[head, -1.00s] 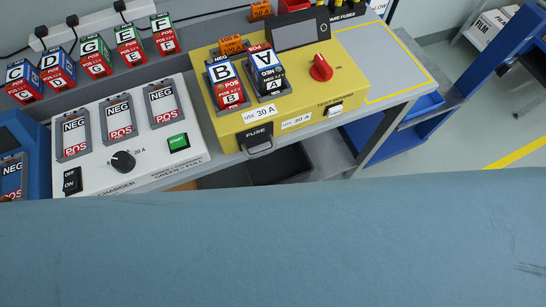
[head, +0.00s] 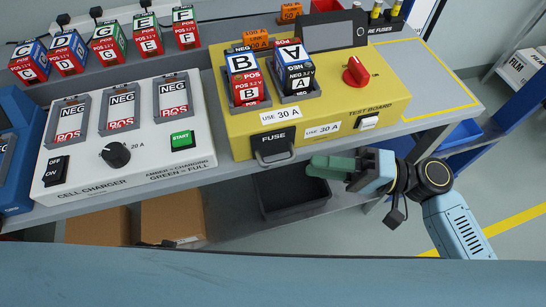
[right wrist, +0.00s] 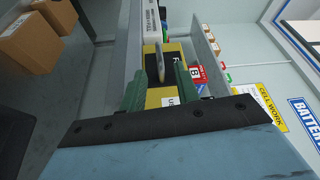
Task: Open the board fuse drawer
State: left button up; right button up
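The fuse drawer (head: 274,137) is a black front marked FUSE with a grey bar handle (head: 275,157), low on the front of the yellow test board (head: 340,107). It looks closed. My right gripper (head: 312,166) has green fingers and comes in from the right, a little to the right of the handle and apart from it in the head view. In the right wrist view my right gripper (right wrist: 160,85) is open and empty, with the handle (right wrist: 160,62) showing ahead between its fingers. My left gripper is not in view.
The white cell charger (head: 80,172) stands left of the board. Cells A and B (head: 242,77) stand in the board. A dark bin (head: 285,193) and cardboard boxes (head: 172,217) lie on the shelf below. The bench right of the board has a clear yellow-outlined area (head: 430,80).

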aim_at(270, 134)
jog(key=a, duration=0.9)
jog(key=shift+w+a+r, duration=0.1)
jog(key=shift+w+r, duration=0.2)
jog(key=shift+w, duration=0.1)
grip_shut()
jog(key=shift+r, duration=0.1)
